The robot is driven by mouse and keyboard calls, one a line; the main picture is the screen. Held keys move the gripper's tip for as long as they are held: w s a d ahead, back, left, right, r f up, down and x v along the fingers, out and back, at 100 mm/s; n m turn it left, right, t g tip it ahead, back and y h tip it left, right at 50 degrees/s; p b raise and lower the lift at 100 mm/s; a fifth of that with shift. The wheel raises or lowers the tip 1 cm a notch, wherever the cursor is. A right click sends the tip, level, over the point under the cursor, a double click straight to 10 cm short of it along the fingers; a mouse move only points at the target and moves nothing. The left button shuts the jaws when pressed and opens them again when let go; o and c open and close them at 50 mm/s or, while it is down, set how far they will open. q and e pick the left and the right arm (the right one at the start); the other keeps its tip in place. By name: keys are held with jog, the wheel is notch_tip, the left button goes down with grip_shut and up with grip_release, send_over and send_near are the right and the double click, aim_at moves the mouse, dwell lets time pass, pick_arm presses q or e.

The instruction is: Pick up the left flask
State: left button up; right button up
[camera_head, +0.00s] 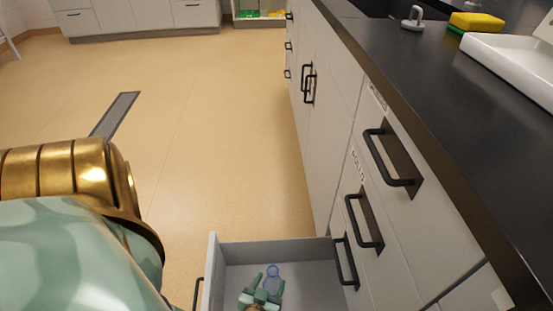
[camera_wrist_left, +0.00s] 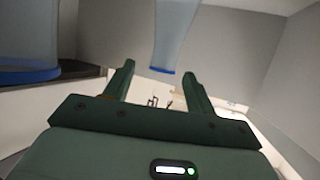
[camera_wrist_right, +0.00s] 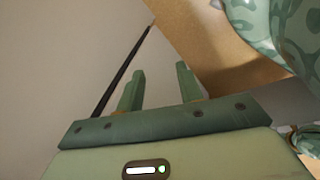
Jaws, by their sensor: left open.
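My left gripper (camera_head: 265,281) is inside an open grey drawer (camera_head: 328,256) at the bottom of the head view, its fingers apart. A bluish see-through flask (camera_head: 273,269) stands just beyond the fingertips. In the left wrist view a flask (camera_wrist_left: 174,34) with a blue rim shows ahead of the open gap of the gripper (camera_wrist_left: 160,82), not clasped. A second, similar flask (camera_wrist_left: 28,40) is at the upper left of that view, outside the fingers. I cannot tell the second flask in the head view. My right gripper (camera_wrist_right: 158,82) is open and empty, outside the head view.
Cabinet fronts with black handles (camera_head: 364,222) rise right of the drawer, under a dark counter (camera_head: 440,90). A white tray (camera_head: 500,59), a yellow sponge (camera_head: 478,21) and a grey hook-topped item (camera_head: 413,18) are on it.

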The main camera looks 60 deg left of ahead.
aim_at(271, 276)
pick_arm(q)
jog(key=b+x, duration=0.1)
jog(key=x, duration=0.1)
jog(key=b+x, duration=0.1)
jog(key=x, duration=0.1)
jog(key=shift+a+f, duration=0.3)
jog(key=shift+a, duration=0.15)
jog(key=shift+w+r, duration=0.1)
jog(key=shift+w, duration=0.1)
grip_shut()
pick_arm(e)
jog(key=shift+m+t+y, duration=0.5)
jog(key=shift+t+y, duration=0.2)
jog(key=shift+t, duration=0.2)
jog(key=w+a, duration=0.1)
jog(key=w+a+r, duration=0.1)
jog(key=w+a, duration=0.1)
jog(key=w, duration=0.1)
jog(key=shift+a+r, duration=0.25)
jog(key=shift+r, duration=0.15)
